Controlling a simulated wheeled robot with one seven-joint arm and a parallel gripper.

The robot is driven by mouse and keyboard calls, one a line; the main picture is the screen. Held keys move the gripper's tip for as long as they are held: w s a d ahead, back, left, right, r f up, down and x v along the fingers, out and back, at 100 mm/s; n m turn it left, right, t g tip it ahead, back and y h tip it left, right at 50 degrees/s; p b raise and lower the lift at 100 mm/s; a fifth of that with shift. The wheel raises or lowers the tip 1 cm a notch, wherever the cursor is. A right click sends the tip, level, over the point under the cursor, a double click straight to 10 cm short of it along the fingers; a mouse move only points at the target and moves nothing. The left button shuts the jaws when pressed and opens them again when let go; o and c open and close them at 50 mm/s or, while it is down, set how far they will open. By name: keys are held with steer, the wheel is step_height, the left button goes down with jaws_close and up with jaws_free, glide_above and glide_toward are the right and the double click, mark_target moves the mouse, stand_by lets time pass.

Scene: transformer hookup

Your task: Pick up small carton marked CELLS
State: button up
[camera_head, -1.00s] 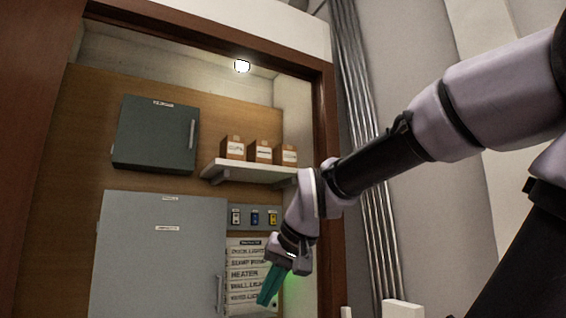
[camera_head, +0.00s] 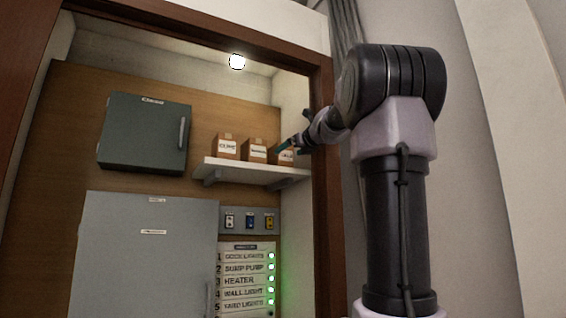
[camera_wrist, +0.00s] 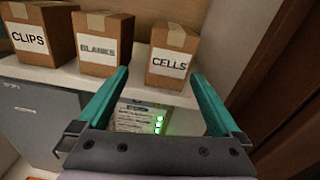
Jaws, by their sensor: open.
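The small carton marked CELLS (camera_wrist: 172,57) is a brown box with a white label and tape on top. It stands at the right end of the row on the white shelf, and in the head view (camera_head: 287,156) it is partly hidden by my gripper. My gripper (camera_wrist: 160,90) has two teal fingers, open and empty. In the wrist view the carton shows beyond the fingers, nearer the right one. In the head view my gripper (camera_head: 285,146) is at the right end of the shelf, beside the carton; whether it touches cannot be told.
The BLANKS carton (camera_wrist: 104,44) stands just left of CELLS, and the CLIPS carton (camera_wrist: 40,42) further left. The shelf (camera_head: 246,172) carries all three. A wooden door frame (camera_head: 320,220) is close on the right. A labelled switch panel (camera_head: 246,275) with green lights is below.

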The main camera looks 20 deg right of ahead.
mark_target(287, 152)
steer(key=shift+w+d+r+m, duration=0.7)
steer(key=shift+w+d+r, duration=0.05)
steer(key=shift+d+r, duration=0.1)
steer(key=w, duration=0.4)
steer(key=shift+a+f, duration=0.1)
steer(key=shift+w+a, duration=0.15)
steer(key=shift+w, duration=1.35)
steer(key=shift+w+a, duration=0.1)
steer(key=shift+w, duration=1.4)
steer(key=c, duration=1.3)
steer(key=shift+o, duration=0.2)
